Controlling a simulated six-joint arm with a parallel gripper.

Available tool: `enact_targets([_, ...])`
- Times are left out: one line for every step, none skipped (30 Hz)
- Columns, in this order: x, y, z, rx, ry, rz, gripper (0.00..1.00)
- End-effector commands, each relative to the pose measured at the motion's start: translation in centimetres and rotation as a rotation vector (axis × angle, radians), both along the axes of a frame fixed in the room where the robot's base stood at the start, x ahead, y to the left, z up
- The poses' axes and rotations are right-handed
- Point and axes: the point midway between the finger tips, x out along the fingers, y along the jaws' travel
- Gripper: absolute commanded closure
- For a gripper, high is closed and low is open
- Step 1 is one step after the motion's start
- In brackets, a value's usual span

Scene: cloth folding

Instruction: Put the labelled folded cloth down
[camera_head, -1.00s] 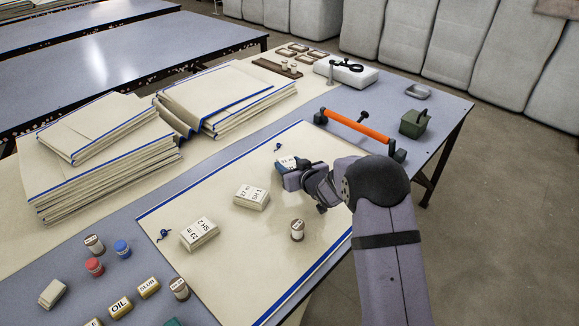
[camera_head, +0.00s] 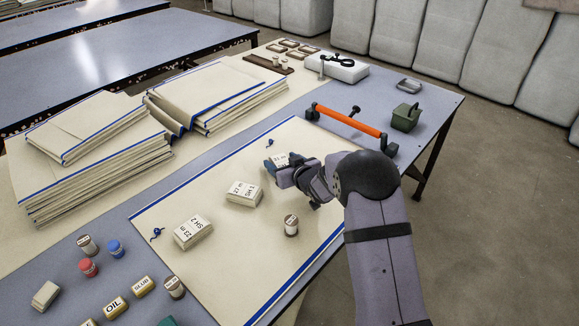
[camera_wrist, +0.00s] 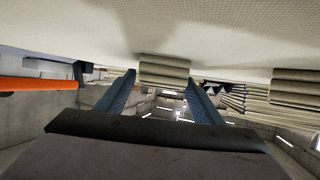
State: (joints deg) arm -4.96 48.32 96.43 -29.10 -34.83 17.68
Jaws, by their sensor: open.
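A small labelled folded cloth (camera_head: 281,159) rests on the large cream cloth with blue edges (camera_head: 215,265), at its far end. The label is partly hidden and too small to read surely. My gripper (camera_head: 277,165) is low over the cream cloth, right beside this folded cloth. In the wrist view my gripper (camera_wrist: 160,92) has its two blue fingers apart, with a layered folded cloth (camera_wrist: 163,72) between their tips, lying against the cream surface. Two more labelled folded cloths, SH 1 (camera_head: 244,193) and SH 2 (camera_head: 193,232), lie nearer on the cream cloth.
A spool (camera_head: 291,225) stands near my arm. An orange-handled bar (camera_head: 350,122) and a green box (camera_head: 405,117) are to the right. Cloth stacks (camera_head: 95,165) fill the left. Spools and labelled blocks (camera_head: 116,307) stand at the near left.

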Motion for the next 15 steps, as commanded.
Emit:
enact_targets([-0.2, -0.1, 0.2, 0.000, 0.000, -0.001, 0.39])
enact_targets([-0.4, -0.2, 0.3, 0.000, 0.000, -0.001, 0.39])
enact_targets([-0.7, -0.3, 0.4, 0.000, 0.000, -0.001, 0.39])
enact_targets([-1.0, -0.4, 0.5, -0.001, 0.001, -0.001, 0.39])
enact_targets([-1.2, -0.5, 0.6, 0.000, 0.000, -0.001, 0.39])
enact_targets([-1.6, -0.7, 0.8, 0.000, -0.001, -0.001, 0.39])
enact_targets([-2.0, -0.9, 0.9, 0.001, 0.000, -0.001, 0.39])
enact_targets([-2.3, -1.0, 1.1, 0.001, -0.001, -0.001, 0.39])
enact_targets([-2.9, -1.3, 1.3, 0.000, 0.000, -0.002, 0.39])
enact_targets([-3.3, -1.5, 1.6, 0.001, -0.001, -0.002, 0.39])
enact_targets([-3.7, -1.6, 1.7, 0.001, -0.001, -0.002, 0.39])
enact_targets([-4.3, -1.8, 2.0, 0.001, -0.001, -0.002, 0.39])
enact_targets([-4.7, -2.0, 2.2, 0.000, 0.000, -0.002, 0.39])
enact_targets([-5.1, -2.2, 2.4, 0.000, -0.001, -0.002, 0.39])
enact_targets([-5.7, -2.4, 2.6, 0.000, -0.001, -0.002, 0.39])
